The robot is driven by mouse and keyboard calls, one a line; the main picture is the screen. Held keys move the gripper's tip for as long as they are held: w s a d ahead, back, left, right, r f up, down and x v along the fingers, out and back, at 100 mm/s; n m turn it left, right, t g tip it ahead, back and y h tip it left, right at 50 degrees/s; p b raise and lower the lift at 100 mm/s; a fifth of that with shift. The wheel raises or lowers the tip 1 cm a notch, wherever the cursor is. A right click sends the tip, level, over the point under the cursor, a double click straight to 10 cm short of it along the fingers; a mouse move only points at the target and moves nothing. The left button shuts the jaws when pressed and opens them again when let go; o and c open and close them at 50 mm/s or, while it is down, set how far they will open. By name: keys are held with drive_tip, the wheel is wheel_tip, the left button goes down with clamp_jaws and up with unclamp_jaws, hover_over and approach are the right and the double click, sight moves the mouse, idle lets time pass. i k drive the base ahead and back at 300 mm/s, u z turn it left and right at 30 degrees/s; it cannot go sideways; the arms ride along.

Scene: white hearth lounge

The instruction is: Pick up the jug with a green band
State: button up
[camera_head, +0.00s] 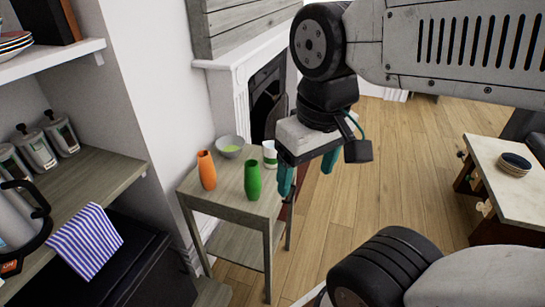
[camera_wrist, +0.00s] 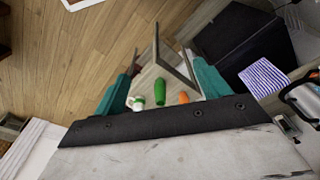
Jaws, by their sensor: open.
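The white jug (camera_head: 269,150) stands upright near the right edge of a small grey wooden table (camera_head: 230,207), partly hidden behind my gripper in the head view. In the wrist view the jug (camera_wrist: 138,106) is small and shows a green band. My gripper (camera_head: 308,174) has teal fingers spread apart with nothing between them. It hangs in the air to the right of the table in the head view. In the wrist view the open fingers (camera_wrist: 164,80) frame the table from a distance.
A green vase (camera_head: 253,181), an orange vase (camera_head: 207,170) and a grey bowl (camera_head: 230,147) share the small table with the jug. A counter (camera_head: 100,170) with canisters and a striped cloth (camera_head: 85,241) is at left. A low table (camera_head: 515,190) is at right, with open wooden floor between.

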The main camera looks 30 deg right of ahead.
sight(270, 161)
drive_tip(key=z, duration=0.5)
drive_tip(key=k, duration=0.6)
drive_tip(key=z, duration=0.7)
drive_tip(key=i, duration=0.65)
drive_tip(key=u, duration=0.9)
drive_tip(key=i, duration=0.65)
drive_tip(key=u, duration=0.75)
